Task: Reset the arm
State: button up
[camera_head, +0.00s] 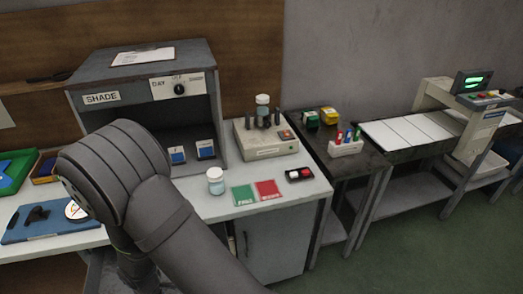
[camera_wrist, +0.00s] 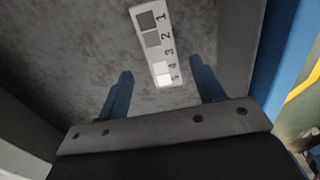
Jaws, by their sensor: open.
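My gripper (camera_wrist: 161,66) shows in the wrist view, with two blue fingers spread apart and nothing between them. Beyond the fingers lies a numbered grey-scale strip (camera_wrist: 150,38) on a mottled grey surface (camera_wrist: 70,50); I cannot tell whether the fingers touch that surface. In the head view my arm crosses the lower left in front of the grey SHADE booth (camera_head: 140,62), and the gripper itself is hidden behind the arm.
A white-lidded jar (camera_head: 215,181), a green card (camera_head: 243,195) and a red card (camera_head: 268,189) lie on the bench right of my arm. A beige tester (camera_head: 265,148) stands behind them. A blue mat (camera_head: 40,228) with tools is at left.

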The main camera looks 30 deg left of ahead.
notch_tip(320, 180, up, 7)
notch_tip(320, 180, down, 12)
jog(key=shift+f, duration=0.15)
jog(key=r, duration=0.4)
jog(key=shift+w+d+r, duration=0.1)
jog(key=shift+w+r, duration=0.1)
jog(key=shift+r, duration=0.15)
jog(key=w+d+r, duration=0.6)
jog(key=w+r, duration=0.1)
jog(key=w, duration=0.3)
jog(key=w+a+r, duration=0.6)
jog(key=w+a, duration=0.2)
jog(key=a, duration=0.2)
jog(key=w+a+r, duration=0.6)
jog(key=w+a, duration=0.3)
jog(key=a, duration=0.2)
jog(key=shift+w+a+r, duration=0.15)
jog(key=shift+a+r, duration=0.05)
jog(key=shift+r, duration=0.15)
jog(key=shift+o, duration=0.2)
